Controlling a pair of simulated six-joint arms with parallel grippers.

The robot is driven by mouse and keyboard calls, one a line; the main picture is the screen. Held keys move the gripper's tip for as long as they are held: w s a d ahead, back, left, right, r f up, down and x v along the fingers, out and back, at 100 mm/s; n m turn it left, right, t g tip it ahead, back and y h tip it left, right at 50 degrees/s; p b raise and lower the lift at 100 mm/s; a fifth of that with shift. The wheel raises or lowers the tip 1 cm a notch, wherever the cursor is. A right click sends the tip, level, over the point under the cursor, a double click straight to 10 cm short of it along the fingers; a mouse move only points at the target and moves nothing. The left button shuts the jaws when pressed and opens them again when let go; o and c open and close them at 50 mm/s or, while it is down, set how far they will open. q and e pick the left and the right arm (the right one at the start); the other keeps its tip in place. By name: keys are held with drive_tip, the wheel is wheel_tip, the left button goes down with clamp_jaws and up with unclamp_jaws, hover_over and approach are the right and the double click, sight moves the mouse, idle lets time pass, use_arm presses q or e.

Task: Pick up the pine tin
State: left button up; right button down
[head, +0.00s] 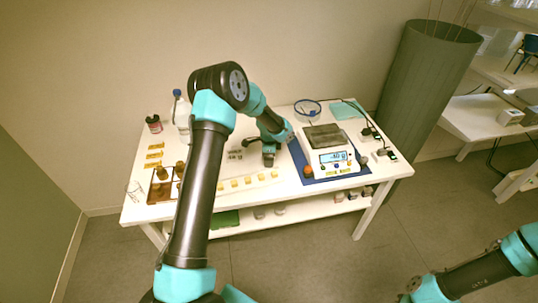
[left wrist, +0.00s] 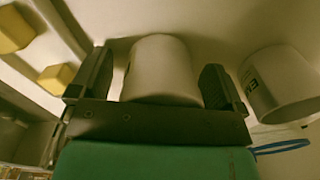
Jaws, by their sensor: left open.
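My left gripper (head: 268,158) points down over the middle of the white table in the head view. In the left wrist view its open fingers (left wrist: 158,88) stand either side of a plain pale cylinder, a tin (left wrist: 162,68). No label shows on its visible side, so I cannot tell whether it is the pine tin. A second pale tin (left wrist: 285,85) with dark lettering, partly cut off, stands to the right, outside the fingers. My right gripper is out of view; only part of that arm shows at lower right.
A balance (head: 322,140) stands on a blue mat (head: 302,172) right of the gripper. Small yellow blocks (head: 247,181) line the front. A blue ring (head: 307,108) lies behind.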

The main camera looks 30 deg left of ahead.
use_arm(q)
drive_tip(key=c, duration=1)
drive_tip(key=shift+r, duration=0.9)
wheel_tip(320, 180, up, 2)
drive_tip(key=shift+r, duration=0.1)
drive_tip(key=s+d, duration=0.2)
drive_tip(key=s, duration=0.2)
drive_tip(key=s+d, duration=0.3)
drive_tip(key=s, duration=0.2)
drive_tip(key=s+d+r, duration=0.1)
drive_tip(key=s+d, duration=0.2)
drive_tip(key=s, duration=0.1)
drive_tip(key=shift+s+d, duration=0.2)
drive_tip(key=shift+s, duration=0.15)
